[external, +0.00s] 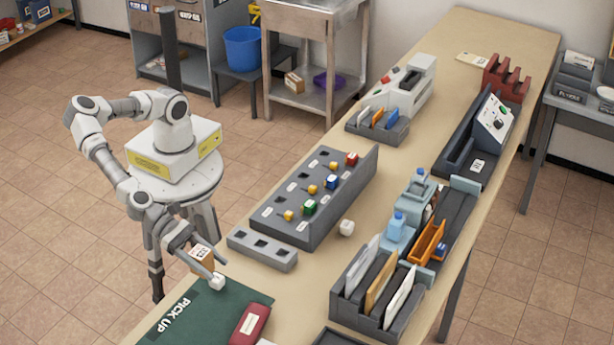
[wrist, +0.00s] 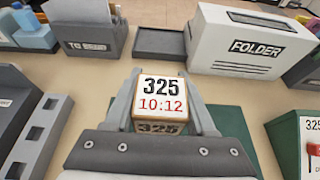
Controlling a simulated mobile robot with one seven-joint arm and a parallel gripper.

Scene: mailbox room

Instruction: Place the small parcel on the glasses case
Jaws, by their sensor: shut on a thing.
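The small parcel (wrist: 160,105) is a brown box with a white label reading 325 and 10:12. It sits between the fingers of my gripper (wrist: 163,120) in the wrist view, label facing the camera. In the external view the parcel (external: 201,257) is partly covered by my gripper (external: 205,266), which is shut on it beside the green mat's back left corner. The glasses case, a dark red case with a pale label (external: 250,324), lies on the green PICK UP mat (external: 192,318), to the right of and nearer the camera than the parcel. I cannot make out the case in the wrist view.
A grey slotted holder (external: 262,250) and a peg board (external: 325,228) stand behind the mat. An envelope rack (external: 375,318) stands right. Bare tabletop (external: 300,290) lies between.

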